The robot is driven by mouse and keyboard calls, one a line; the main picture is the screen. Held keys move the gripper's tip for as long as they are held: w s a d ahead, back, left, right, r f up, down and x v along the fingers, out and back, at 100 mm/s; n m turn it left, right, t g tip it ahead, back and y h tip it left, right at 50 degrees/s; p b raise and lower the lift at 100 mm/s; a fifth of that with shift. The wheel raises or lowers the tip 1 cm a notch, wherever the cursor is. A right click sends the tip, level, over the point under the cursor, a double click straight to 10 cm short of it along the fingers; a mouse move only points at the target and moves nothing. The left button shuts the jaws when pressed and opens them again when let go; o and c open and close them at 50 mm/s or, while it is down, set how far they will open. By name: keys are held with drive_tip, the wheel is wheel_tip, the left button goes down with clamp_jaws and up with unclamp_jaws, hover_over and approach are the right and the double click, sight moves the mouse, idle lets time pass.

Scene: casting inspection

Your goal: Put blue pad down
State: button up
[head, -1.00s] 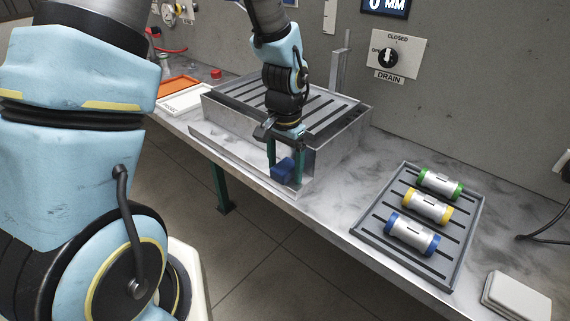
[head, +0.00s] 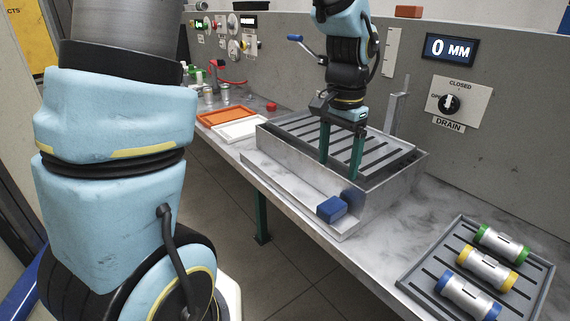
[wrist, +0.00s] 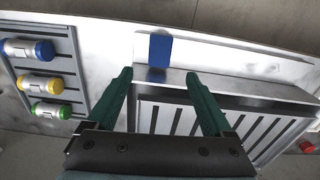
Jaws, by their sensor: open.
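The blue pad (head: 332,209) lies on the pale metal ledge along the front of the slatted steel tank, near the ledge's right end. It also shows in the wrist view (wrist: 160,49), beyond the fingertips. My gripper (head: 340,170) is open and empty, with its green fingers pointing down above the tank's front part. In the wrist view its fingertips (wrist: 160,75) are spread wide, with the pad apart from both. The tank (head: 300,193) has a slatted top (head: 310,130).
A slatted rack (head: 414,287) with green, yellow and blue capped cylinders stands at the right. Orange (head: 222,116) and white (head: 240,129) trays lie at the far left. A drain knob (head: 449,103) and a display reading 0 MM (head: 449,50) are on the back wall.

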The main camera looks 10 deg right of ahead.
drive_tip(key=w+a+f+n+t, duration=0.1)
drive_tip(key=a+f+n, duration=0.2)
drive_tip(key=a+n, duration=0.7)
drive_tip(key=a, duration=1.5)
drive_tip(key=shift+a+t, duration=0.3)
drive_tip(key=shift+w+r, duration=0.1)
